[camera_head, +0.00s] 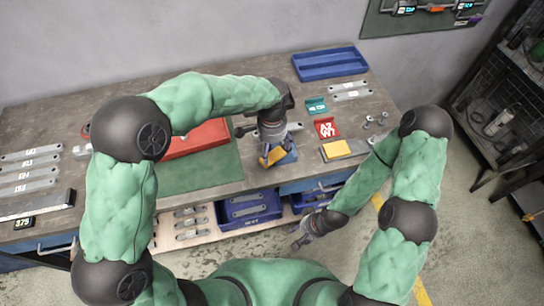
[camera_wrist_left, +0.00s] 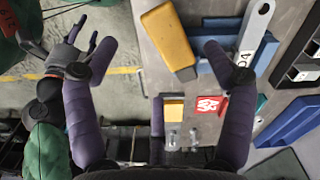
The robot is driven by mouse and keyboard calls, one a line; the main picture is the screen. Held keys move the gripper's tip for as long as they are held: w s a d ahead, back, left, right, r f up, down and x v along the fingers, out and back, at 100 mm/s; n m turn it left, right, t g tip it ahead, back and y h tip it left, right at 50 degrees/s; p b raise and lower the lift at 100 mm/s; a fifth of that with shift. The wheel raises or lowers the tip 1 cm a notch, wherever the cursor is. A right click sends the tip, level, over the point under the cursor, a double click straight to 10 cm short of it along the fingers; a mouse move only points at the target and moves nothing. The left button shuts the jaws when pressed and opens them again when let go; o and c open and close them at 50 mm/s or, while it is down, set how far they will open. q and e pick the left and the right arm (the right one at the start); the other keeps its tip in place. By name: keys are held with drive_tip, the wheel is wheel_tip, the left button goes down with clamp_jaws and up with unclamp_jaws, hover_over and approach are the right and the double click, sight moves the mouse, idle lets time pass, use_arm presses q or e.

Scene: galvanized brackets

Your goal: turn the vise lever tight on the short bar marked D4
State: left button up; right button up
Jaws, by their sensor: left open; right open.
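The blue vise (camera_head: 287,158) stands near the front edge of the bench; its blue parts also show in the left wrist view (camera_wrist_left: 220,26). A yellow block-like part (camera_wrist_left: 168,38) sits beside it; I cannot tell surely whether this is the lever. The short grey bar marked D4 (camera_wrist_left: 248,40) lies at the vise, partly hidden by a finger. My left gripper (camera_head: 272,142) points down above the vise, its fingers (camera_wrist_left: 158,48) open and apart, with the yellow part between and beyond them. My right gripper (camera_head: 303,238) is open, low in front of the bench, away from the vise.
A red card (camera_head: 327,128), a teal box (camera_head: 317,105) and a yellow-topped block (camera_head: 337,150) lie right of the vise. A red case (camera_head: 200,139) rests on the green mat (camera_head: 222,172) to the left. A blue tray (camera_head: 330,63) stands behind. Several bars lie far left.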

sight(272, 159)
use_arm(q)
wheel_tip(272, 159, down, 6)
drive_tip(key=shift+f+b, duration=0.1)
drive_tip(key=shift+b, duration=0.4)
clamp_jaws()
